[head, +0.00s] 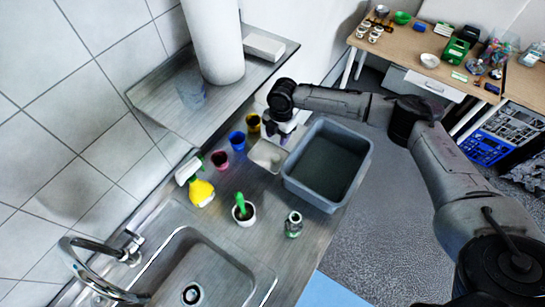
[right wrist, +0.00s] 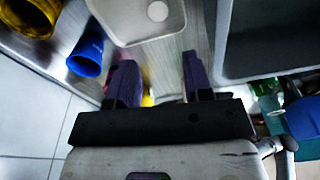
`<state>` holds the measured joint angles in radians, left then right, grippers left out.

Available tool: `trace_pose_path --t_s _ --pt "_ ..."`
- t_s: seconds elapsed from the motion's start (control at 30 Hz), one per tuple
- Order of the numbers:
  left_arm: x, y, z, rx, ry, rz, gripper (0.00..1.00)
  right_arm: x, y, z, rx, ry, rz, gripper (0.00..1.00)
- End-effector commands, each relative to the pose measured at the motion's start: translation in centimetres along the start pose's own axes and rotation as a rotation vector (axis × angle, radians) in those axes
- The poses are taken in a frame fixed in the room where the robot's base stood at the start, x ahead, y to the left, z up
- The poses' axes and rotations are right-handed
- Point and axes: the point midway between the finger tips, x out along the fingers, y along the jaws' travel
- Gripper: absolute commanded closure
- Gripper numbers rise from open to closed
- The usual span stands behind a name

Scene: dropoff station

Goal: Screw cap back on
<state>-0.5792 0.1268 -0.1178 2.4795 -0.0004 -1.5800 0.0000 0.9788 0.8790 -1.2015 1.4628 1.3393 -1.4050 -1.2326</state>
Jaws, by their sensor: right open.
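A small clear, greenish bottle (head: 293,226) stands upright on the metal counter below the grey tub. Its top looks like a pale ring, too small to read clearly. A shallow white tray (head: 258,157) lies left of the tub. The tray also shows in the right wrist view (right wrist: 120,28), with a small round pale piece (right wrist: 157,11) in it, which may be the cap. My right gripper (right wrist: 158,78) is open with nothing between its fingers, close to the tray. In the head view it is partly hidden by its own wrist. My left gripper is not in view.
A grey tub (head: 303,192) stands beside the tray. Yellow (head: 253,123), blue (head: 237,140) and red (head: 220,159) cups, a yellow spray bottle (head: 201,193) and a white pot with a green brush (head: 243,216) line the counter. A sink (head: 215,265) lies in front.

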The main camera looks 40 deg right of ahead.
Motion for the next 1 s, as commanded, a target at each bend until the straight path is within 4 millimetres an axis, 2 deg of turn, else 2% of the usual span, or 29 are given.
trace_pose_path --t_s 0.23,0.63,1.0 --pt "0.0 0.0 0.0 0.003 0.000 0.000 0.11 -0.1 0.1 0.0 -0.103 -0.001 0.003 0.54" --pt "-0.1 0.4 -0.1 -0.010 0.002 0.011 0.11 0.1 0.1 0.0 -0.110 -0.002 0.002 0.54" --pt "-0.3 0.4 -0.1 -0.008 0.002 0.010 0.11 5.0 0.1 0.0 -0.110 -0.003 0.001 0.54"
